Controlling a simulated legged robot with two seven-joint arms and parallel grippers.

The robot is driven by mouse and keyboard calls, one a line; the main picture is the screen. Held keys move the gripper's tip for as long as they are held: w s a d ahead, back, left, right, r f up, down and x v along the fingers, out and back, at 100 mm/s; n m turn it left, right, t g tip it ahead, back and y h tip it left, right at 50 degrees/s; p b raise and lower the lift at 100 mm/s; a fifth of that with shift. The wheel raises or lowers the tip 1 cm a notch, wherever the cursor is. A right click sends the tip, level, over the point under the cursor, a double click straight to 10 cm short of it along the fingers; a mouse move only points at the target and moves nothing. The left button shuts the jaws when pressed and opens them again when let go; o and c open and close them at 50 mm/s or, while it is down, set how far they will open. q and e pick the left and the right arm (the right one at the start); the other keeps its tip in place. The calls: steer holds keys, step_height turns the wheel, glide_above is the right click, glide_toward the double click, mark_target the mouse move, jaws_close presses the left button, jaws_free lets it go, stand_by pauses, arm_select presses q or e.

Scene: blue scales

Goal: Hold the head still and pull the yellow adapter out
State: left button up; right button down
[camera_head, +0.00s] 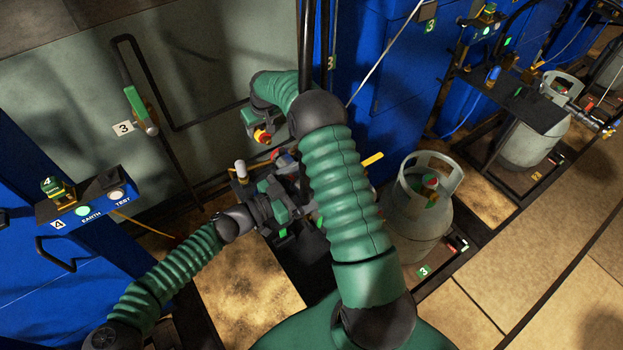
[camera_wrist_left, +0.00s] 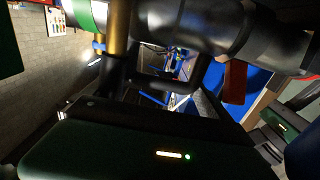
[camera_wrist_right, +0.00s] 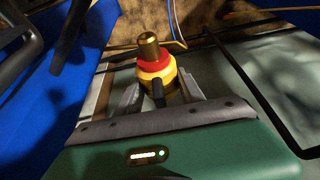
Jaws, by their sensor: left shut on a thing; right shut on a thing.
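The yellow adapter (camera_wrist_right: 154,70), with a red ring and a brass end, stands between the fingers of my right gripper (camera_wrist_right: 157,92). The gripper is shut on it, and the brass end points away with nothing attached to it. In the head view my right gripper (camera_head: 257,130) holds the adapter (camera_head: 262,136) above and left of the dark head assembly. My left gripper (camera_head: 277,207) is at this assembly, shut on the head (camera_wrist_left: 200,25). In the left wrist view the head is a dark cylinder with brass and green parts. The exact grip there is hidden.
A grey gas cylinder (camera_head: 418,210) stands on the right, with a yellow lever (camera_head: 373,159) near it. A blue control panel (camera_head: 85,207) is at the left. A grey panel with black rails (camera_head: 190,110) stands behind. My right arm covers the centre.

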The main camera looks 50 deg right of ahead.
arm_select(q)
steer(key=shift+f, duration=0.1)
arm_select(e)
steer(key=shift+r, duration=4.95)
arm_select(q)
steer(key=o, duration=1.7)
steer(key=shift+w+a, duration=0.2)
steer(key=shift+a, duration=0.2)
steer(key=v, duration=1.1)
arm_select(e)
steer(key=shift+d, duration=0.1)
